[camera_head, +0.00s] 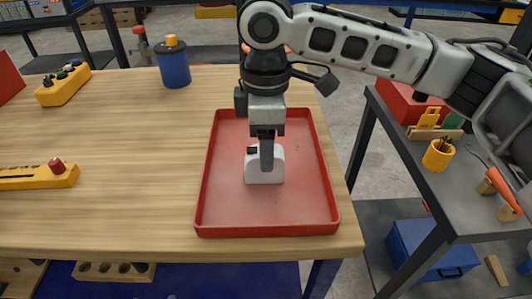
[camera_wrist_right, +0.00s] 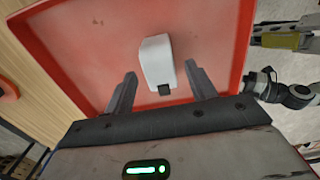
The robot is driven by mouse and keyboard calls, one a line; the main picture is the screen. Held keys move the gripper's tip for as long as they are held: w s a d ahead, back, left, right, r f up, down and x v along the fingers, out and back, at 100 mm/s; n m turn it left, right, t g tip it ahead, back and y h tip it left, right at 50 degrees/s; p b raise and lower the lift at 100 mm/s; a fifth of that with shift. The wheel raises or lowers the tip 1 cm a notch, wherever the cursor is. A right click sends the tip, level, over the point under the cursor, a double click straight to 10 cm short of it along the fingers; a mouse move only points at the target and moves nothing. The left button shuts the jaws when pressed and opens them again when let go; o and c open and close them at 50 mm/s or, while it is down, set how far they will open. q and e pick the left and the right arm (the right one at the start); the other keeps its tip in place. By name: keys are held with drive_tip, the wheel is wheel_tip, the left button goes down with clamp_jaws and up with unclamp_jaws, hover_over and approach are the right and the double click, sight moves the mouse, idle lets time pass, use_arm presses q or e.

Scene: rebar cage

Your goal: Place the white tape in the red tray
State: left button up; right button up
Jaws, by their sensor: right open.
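The white tape (camera_head: 264,173) lies on the floor of the red tray (camera_head: 268,215), near its middle. It also shows in the right wrist view (camera_wrist_right: 157,60) as a white block with a dark end that faces my gripper. The tray's rim is seen around it there (camera_wrist_right: 110,12). My right gripper (camera_head: 266,165) hangs over the tray just above the tape and hides part of it. In the right wrist view its two fingers (camera_wrist_right: 162,85) are apart, with the tape's dark end between and beyond them, not clamped. My left gripper is not in view.
The wooden table (camera_head: 130,150) has free room left of the tray. A blue container (camera_head: 173,66) and a yellow block with pegs (camera_head: 62,86) stand toward the back. A yellow bar with a red knob (camera_head: 40,177) lies at left. A dark side table (camera_head: 460,185) stands at right.

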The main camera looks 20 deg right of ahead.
use_arm(q)
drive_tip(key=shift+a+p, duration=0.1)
drive_tip(key=shift+p, duration=0.3)
use_arm(e)
wheel_tip(320, 180, up, 8)
drive_tip(key=shift+r, duration=0.15)
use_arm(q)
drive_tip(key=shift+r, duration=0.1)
